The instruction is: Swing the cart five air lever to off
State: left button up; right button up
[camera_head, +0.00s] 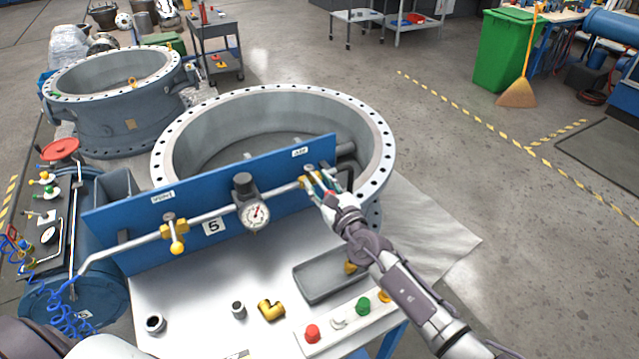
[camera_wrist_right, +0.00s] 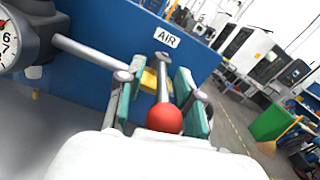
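The cart with the "5" plate (camera_head: 213,226) has a blue panel (camera_head: 120,225) carrying a pipe, a gauge (camera_head: 255,214) and an "AIR" label (camera_head: 300,152). Below that label is the brass air valve (camera_wrist_right: 150,82); its metal lever ends in a red ball knob (camera_wrist_right: 164,118). My right gripper (camera_head: 320,183) is at this valve, its fingers partly covering it in the head view. In the right wrist view the teal finger pads (camera_wrist_right: 158,95) stand apart on either side of the lever, with visible gaps beside the knob. My left gripper is not in view.
A yellow-handled valve (camera_head: 177,246) sits further left on the pipe. A grey tray (camera_head: 318,280), brass elbow (camera_head: 270,309) and board of coloured knobs (camera_head: 345,322) lie on the cart top. A large flanged ring (camera_head: 382,150) stands close behind the panel. Floor at right is open.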

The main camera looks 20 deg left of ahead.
jog(key=v, duration=1.2)
dwell(0.5)
